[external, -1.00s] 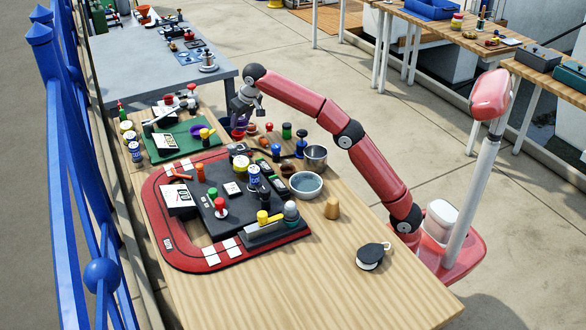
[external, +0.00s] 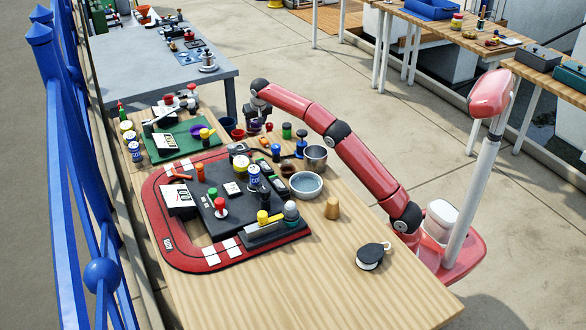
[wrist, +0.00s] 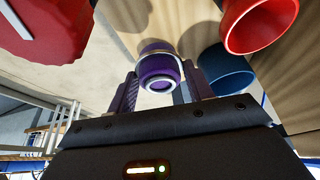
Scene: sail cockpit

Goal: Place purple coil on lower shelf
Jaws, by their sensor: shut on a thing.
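My gripper (external: 256,126) is at the far right edge of the wooden table, pointing down. In the wrist view, a short purple coil with a pale ring (wrist: 157,66) sits between the two fingers of my gripper (wrist: 160,80), and they are shut on it. In the external view the coil is mostly hidden by the gripper. I cannot tell whether it touches the surface below. I cannot make out a lower shelf in either view.
A red cup (external: 238,134) and a blue bowl (external: 228,123) stand close by; the wrist view also shows the red cup (wrist: 262,24) and blue bowl (wrist: 224,70). Small jars and a metal pot (external: 316,157) crowd nearby.

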